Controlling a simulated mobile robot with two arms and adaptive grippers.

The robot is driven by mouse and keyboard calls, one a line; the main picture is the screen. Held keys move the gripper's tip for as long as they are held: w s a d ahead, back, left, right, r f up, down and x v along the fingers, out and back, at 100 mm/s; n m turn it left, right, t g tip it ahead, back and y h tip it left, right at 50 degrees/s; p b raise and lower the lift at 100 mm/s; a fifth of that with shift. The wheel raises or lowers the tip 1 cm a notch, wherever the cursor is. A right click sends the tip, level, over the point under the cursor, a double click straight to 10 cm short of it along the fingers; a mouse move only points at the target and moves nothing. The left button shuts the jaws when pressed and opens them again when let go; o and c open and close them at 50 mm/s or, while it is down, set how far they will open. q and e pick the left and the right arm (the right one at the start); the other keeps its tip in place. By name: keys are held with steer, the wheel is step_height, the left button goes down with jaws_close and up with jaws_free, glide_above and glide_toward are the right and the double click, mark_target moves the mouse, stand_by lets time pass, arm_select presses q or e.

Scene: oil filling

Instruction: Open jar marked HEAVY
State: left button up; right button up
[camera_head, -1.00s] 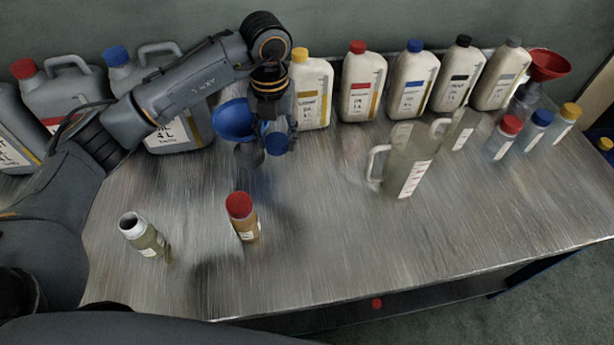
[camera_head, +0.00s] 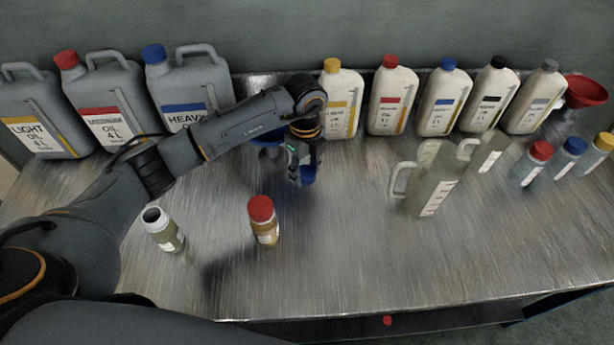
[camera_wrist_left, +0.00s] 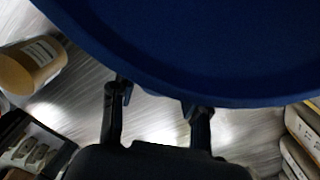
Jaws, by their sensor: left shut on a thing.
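My left gripper (camera_head: 303,165) is low over the table left of centre, shut on a small blue cap (camera_head: 308,176). The cap shows only partly under the fingers. An open small jar (camera_head: 164,230) with a white rim and no cap stands at the front left. A red-capped jar (camera_head: 264,220) with brown contents stands to its right. In the wrist view a big blue round thing (camera_wrist_left: 210,45), probably the blue funnel (camera_head: 268,140), covers the top and hides what the fingers hold. A grey canister marked HEAVY (camera_head: 184,92) with a blue cap stands behind my arm.
More grey canisters (camera_head: 40,108) stand at the back left. White oil bottles (camera_head: 392,100) line the back. Clear measuring jugs (camera_head: 428,178) stand right of centre. A red funnel (camera_head: 585,90) and small capped jars (camera_head: 532,170) are at the right. The front middle is clear.

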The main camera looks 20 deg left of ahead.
mark_target(306, 173)
arm_select(q)
step_height(306, 173, down, 3)
steer(key=shift+f, duration=0.25)
steer(key=shift+f, duration=0.15)
steer(key=o, duration=1.3)
